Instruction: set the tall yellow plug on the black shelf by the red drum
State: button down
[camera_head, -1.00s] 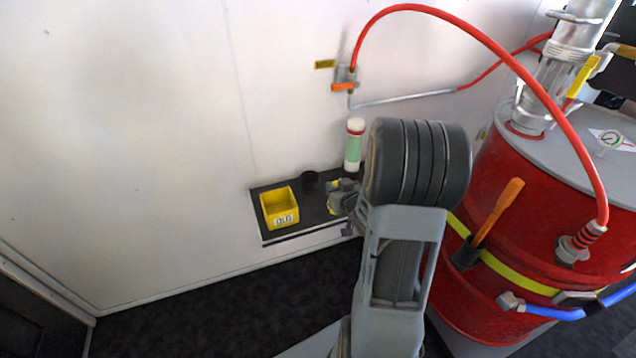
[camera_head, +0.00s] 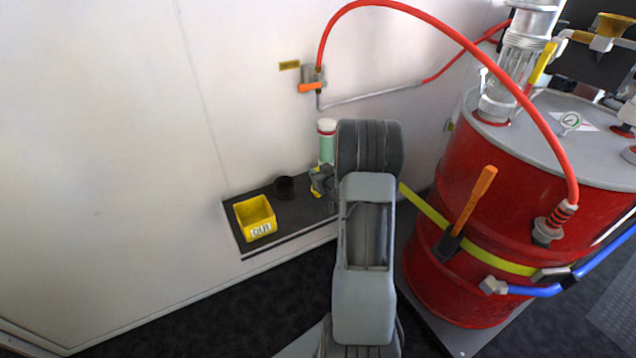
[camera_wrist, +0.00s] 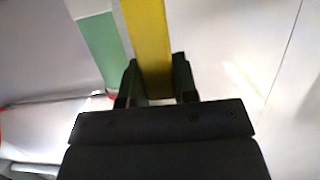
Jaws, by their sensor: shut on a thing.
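My gripper (camera_head: 322,182) is over the black shelf (camera_head: 296,213), to the left of the red drum (camera_head: 445,165). In the wrist view my gripper (camera_wrist: 158,88) is shut on the tall yellow plug (camera_wrist: 148,38), which stands out lengthwise between its two fingers. In the head view only small yellow parts of the plug (camera_head: 316,190) show, as my gripper and arm hide the rest. I cannot tell whether the plug touches the shelf.
A yellow bin (camera_head: 256,222) and a short black cup (camera_head: 284,187) stand on the shelf to the left. A green and white cylinder (camera_head: 327,143) stands behind my gripper, close to it. A red hose (camera_head: 440,28) arcs above, and the white wall is behind.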

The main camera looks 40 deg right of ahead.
jog(key=shift+w+d+f, duration=0.3)
jog(key=shift+w+f, duration=0.2)
jog(key=shift+f, duration=0.3)
jog(key=shift+f+b, duration=0.35)
jog(key=shift+f, duration=0.95)
jog(key=shift+f, duration=0.15)
jog(key=c, duration=0.9)
grip_release()
